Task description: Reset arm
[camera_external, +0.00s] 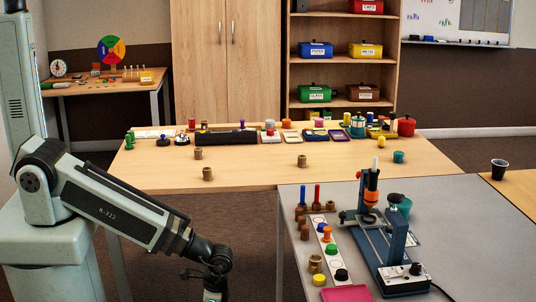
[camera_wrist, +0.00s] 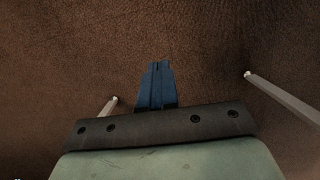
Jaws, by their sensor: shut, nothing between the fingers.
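My gripper (camera_wrist: 157,66) shows in the wrist view with its blue fingers together and nothing between them. It hangs over the brown carpet (camera_wrist: 210,45), away from the tables. In the external view my arm bends down at the lower left, in front of the wooden table. The fingers themselves are cut off below the picture's bottom edge there.
The wooden table (camera_external: 240,178) bears small coloured items, mostly along its back. The grey table (camera_external: 300,240) at right holds a blue press-like device (camera_external: 385,245) and a white strip with coloured pegs (camera_external: 322,240). Two table legs stand near my gripper in the wrist view.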

